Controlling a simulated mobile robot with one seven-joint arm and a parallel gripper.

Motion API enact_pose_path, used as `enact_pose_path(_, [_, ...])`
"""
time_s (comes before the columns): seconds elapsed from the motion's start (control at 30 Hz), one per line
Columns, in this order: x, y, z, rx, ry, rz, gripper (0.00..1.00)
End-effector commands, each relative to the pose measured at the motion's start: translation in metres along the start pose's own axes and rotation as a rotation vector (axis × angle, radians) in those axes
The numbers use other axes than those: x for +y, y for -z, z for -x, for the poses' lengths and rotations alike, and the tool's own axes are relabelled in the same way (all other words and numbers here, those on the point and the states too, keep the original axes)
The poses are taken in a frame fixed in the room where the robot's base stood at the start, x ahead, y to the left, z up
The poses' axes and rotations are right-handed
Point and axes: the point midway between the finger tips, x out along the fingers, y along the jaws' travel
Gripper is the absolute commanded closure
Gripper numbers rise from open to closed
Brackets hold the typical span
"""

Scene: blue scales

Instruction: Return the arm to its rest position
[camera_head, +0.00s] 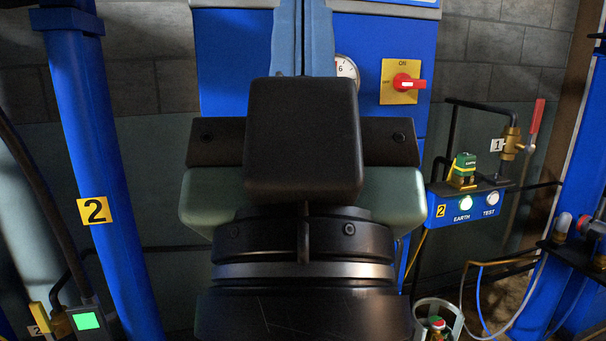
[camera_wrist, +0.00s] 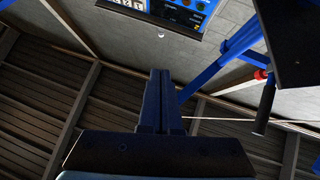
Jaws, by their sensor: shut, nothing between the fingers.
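My arm's end fills the middle of the head view, with a black block and dark wrist rings close to the camera. My gripper (camera_head: 302,38) rises above them, its two bluish fingers side by side and touching the top edge of the picture. In the wrist view, my gripper (camera_wrist: 161,75) is shut, its two dark fingers together with nothing visible between them. Nothing touches the fingertips in the wrist view.
Behind the arm stands a blue cabinet (camera_head: 222,62) with a red rotary switch (camera_head: 404,82) and a partly hidden dial. A blue post (camera_head: 88,150) stands left. An EARTH/TEST box (camera_head: 470,208) and a red-handled valve (camera_head: 513,145) are right. Wooden planks (camera_wrist: 40,95) show in the wrist view.

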Motion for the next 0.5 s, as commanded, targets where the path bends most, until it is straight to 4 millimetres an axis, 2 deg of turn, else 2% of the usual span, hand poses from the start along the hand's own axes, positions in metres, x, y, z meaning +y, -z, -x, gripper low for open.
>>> enact_pose_path(0.03, [0.000, 0.020, -0.021, 0.000, 0.000, 0.001, 1.00])
enact_pose_path(0.5, [0.000, 0.122, -0.129, 0.001, 0.000, 0.001, 1.00])
